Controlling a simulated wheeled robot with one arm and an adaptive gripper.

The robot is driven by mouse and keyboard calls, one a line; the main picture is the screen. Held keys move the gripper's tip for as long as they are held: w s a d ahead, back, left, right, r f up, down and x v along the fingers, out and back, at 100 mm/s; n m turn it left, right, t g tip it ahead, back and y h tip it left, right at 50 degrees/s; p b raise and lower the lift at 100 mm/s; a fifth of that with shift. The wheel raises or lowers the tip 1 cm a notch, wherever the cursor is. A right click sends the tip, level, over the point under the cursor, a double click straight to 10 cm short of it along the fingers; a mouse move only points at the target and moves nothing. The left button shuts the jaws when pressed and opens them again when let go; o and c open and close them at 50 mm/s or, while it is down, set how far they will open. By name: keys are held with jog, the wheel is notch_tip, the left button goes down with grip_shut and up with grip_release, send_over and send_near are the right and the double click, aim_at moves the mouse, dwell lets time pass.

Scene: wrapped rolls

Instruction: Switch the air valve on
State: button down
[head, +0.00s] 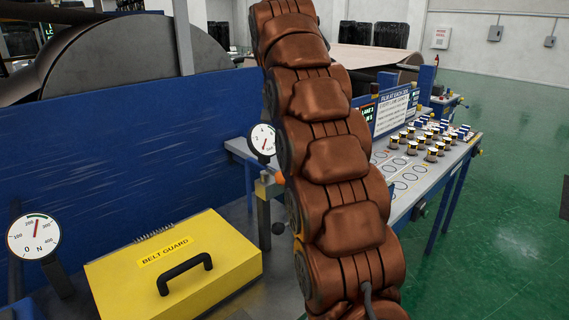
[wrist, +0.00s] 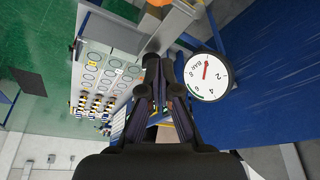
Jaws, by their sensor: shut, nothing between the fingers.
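An orange part (head: 268,187) on a grey post (head: 263,214), which looks like the air valve's handle, shows just left of my arm in the head view. Its right side is hidden by the arm, so I cannot tell its setting. A round white gauge (head: 263,140) stands above it. The gauge also shows in the wrist view (wrist: 207,75), marked BAR, with a red needle. An orange part is cut by the top edge there (wrist: 160,3). My gripper (wrist: 159,60) is shut and empty, beside the gauge in the wrist view; the arm hides it in the head view.
A yellow belt guard (head: 215,250) with a black handle sits at lower left, near a newton gauge (head: 34,236). A blue panel (head: 120,150) stands behind. A bench (head: 462,150) with several wrapped rolls (head: 431,154) is at right.

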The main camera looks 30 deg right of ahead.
aim_at(276, 174)
jog(key=shift+w+d+r, duration=0.15)
jog(key=shift+w+d, duration=0.1)
dwell(0.4)
notch_tip(276, 174, down, 10)
jog(key=p, duration=0.4)
jog(key=shift+s+a+p, duration=0.2)
jog(key=shift+s+p, duration=0.05)
jog(key=shift+p, duration=0.1)
dwell(0.6)
jog(key=shift+a, duration=0.1)
dwell(0.4)
